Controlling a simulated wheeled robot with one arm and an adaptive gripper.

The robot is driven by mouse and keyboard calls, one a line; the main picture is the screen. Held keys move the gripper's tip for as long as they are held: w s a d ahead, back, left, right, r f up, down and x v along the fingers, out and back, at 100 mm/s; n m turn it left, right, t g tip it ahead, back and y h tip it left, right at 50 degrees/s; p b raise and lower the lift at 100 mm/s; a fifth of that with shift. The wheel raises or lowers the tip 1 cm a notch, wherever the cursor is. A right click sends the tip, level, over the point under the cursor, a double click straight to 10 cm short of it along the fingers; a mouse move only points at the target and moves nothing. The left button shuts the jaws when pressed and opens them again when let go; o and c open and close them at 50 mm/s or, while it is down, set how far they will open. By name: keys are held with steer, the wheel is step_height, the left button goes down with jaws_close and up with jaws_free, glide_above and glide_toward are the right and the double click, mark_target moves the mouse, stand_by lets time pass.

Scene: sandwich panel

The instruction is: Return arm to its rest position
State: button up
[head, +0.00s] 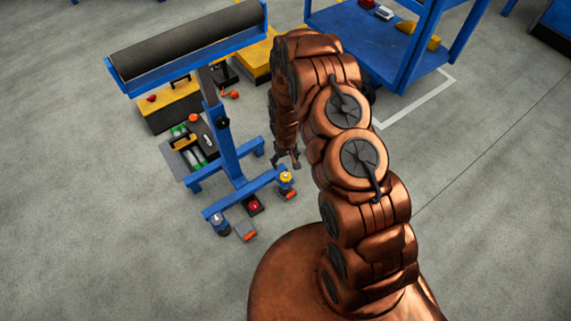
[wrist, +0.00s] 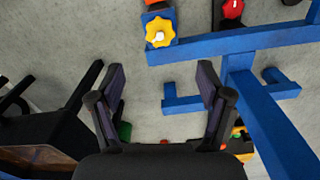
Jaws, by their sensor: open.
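My copper arm rises from its base in the head view and folds over, with its end hanging down. My gripper (head: 288,159) hangs close to the right side of the blue roller stand (head: 224,147). In the wrist view my gripper (wrist: 160,88) shows two dark fingers spread wide apart, open, with nothing between them but grey floor. The stand's blue foot bar (wrist: 215,43) lies ahead of the fingertips. I cannot tell the exact gap between gripper and stand.
The stand carries a dark roller (head: 188,40). A yellow knob (wrist: 160,32) sits at its foot. An open toolbox (head: 193,147) lies behind it. A blue cart (head: 388,45) stands at the back right. The floor (head: 490,200) is clear on the right.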

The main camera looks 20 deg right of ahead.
steer(key=shift+r, duration=0.4)
stand_by(0.3)
steer(key=s+r+p, duration=0.3)
steer(key=r+p, duration=0.3)
steer(key=r, duration=1.3)
steer(key=s+r+p, duration=0.3)
steer(key=r+p, duration=0.3)
steer(key=r, duration=1.3)
steer(key=s+r+m+g+p, duration=0.1)
steer(key=s+r+p, duration=0.6)
steer(key=s+r, duration=0.7)
steer(key=s+r+p, duration=0.8)
steer(key=s+r, duration=0.6)
steer(key=r, duration=0.6)
steer(key=shift+r+m+g, duration=0.15)
steer(key=shift+m+g, duration=0.25)
steer(key=shift+d, duration=0.1)
steer(key=shift+c, duration=0.2)
